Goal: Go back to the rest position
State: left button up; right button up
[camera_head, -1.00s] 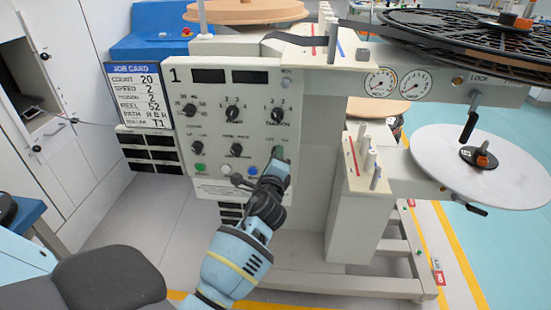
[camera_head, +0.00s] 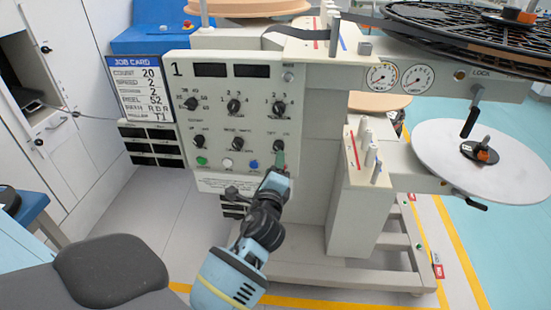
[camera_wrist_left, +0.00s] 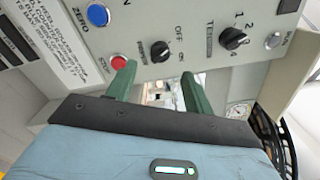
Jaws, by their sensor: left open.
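My left gripper (camera_head: 281,160) is in front of the lower right part of the control panel (camera_head: 210,106) of station 1. Its two green fingers are apart and empty in the left wrist view (camera_wrist_left: 158,85). One fingertip shows close to the red button (camera_wrist_left: 118,62); I cannot tell whether they touch. The OFF/ON knob (camera_wrist_left: 160,51) lies just beyond the gap between the fingers and is not gripped. The blue button (camera_wrist_left: 98,15) is clear of the fingers. My right gripper is not in view.
A job card (camera_head: 138,88) stands left of the panel. A white reel disc (camera_head: 481,160) and a black reel (camera_head: 470,30) stick out at right. Guide posts (camera_head: 368,150) stand on a cream ledge right of the panel. Open floor (camera_head: 150,220) lies to the left.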

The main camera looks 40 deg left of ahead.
pick_arm(q)
jog(key=shift+s+d, duration=0.25)
jog(key=shift+s, duration=0.25)
